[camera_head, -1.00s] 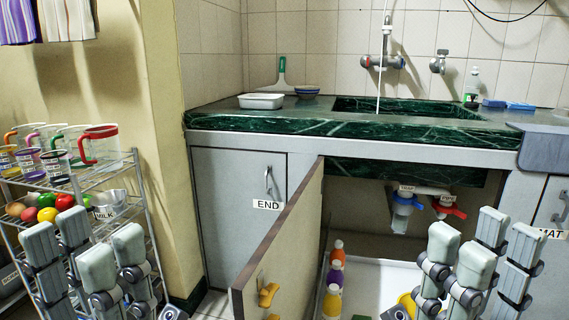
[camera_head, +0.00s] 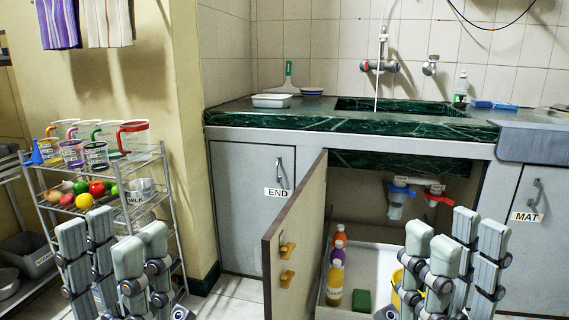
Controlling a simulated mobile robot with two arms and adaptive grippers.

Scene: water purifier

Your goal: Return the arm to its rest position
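My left gripper (camera_head: 112,262) is at the lower left, in front of the wire rack, with its fingers spread and nothing between them. My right gripper (camera_head: 452,265) is at the lower right, in front of the open under-sink cabinet, with its fingers spread and no object seen between them. Both grippers point upward in the picture. The lower parts of both arms are cut off by the bottom edge.
A cabinet door (camera_head: 297,240) stands open toward me between the grippers. Bottles (camera_head: 335,275), a green sponge (camera_head: 361,300) and a yellow item (camera_head: 399,290) are in the cabinet. The wire rack (camera_head: 172,215) holds mugs and food. The green counter (camera_head: 300,120) spans the back.

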